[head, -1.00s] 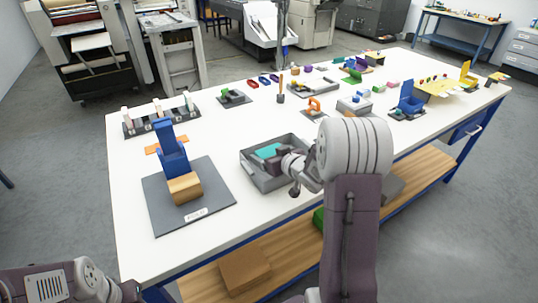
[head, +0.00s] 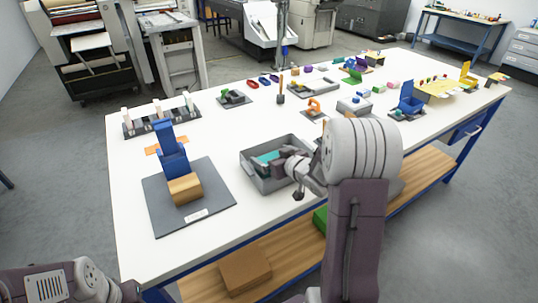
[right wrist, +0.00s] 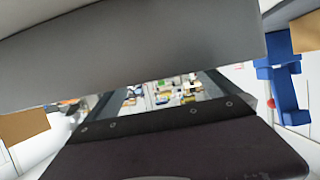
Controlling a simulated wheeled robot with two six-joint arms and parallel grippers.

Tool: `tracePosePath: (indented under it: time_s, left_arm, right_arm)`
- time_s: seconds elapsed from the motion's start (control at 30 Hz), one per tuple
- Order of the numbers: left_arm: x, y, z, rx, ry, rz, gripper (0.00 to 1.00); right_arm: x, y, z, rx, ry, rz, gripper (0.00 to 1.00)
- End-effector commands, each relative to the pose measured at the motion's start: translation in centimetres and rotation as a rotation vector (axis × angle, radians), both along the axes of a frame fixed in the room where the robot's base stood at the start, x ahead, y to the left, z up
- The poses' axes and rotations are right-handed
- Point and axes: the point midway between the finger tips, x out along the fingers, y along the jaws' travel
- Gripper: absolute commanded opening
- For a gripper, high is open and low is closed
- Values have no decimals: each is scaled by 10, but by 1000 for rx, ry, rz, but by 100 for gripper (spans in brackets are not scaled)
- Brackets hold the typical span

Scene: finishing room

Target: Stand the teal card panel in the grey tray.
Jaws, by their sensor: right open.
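The grey tray (head: 258,178) stands open near the front middle of the table. The teal card panel (head: 267,157) shows as a small patch inside the tray, partly hidden by my right gripper; I cannot tell whether it is upright or leaning. My right gripper (head: 279,162) is open, at the tray beside the teal patch; I cannot tell whether it touches the panel. In the right wrist view, grey and dark gripper parts fill much of the picture and no teal shows. Only part of my left arm shows at the lower left in the head view.
Left of the tray, a blue stand with a tan block (head: 185,188) sits on a grey board (head: 160,212). A rack of pale pieces (head: 160,118) is behind it. Small coloured parts and fixtures fill the table's back and right. White table is clear between board and tray.

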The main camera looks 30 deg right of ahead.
Motion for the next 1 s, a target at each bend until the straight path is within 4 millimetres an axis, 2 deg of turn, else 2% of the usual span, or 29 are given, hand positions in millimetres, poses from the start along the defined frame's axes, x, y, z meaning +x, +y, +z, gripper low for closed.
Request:
tracePosePath:
  time_s: [0.3, 0.47, 0.63, 1.0]
  left_arm:
    - [0, 0, 12, 0, 1, 0, 0]
    - [0, 0, 11, 0, 0, 0, 0]
    - [0, 0, 11, 0, 1, 0, 0]
    - [0, 0, 11, 0, 0, 0, 0]
  right_arm:
    - [-63, -6, 28, -1, -1, -4, 100]
    - [-85, -7, 35, -2, -3, -2, 100]
    - [-93, -7, 38, 0, -1, 0, 100]
    - [-93, -7, 38, 0, 0, 1, 100]
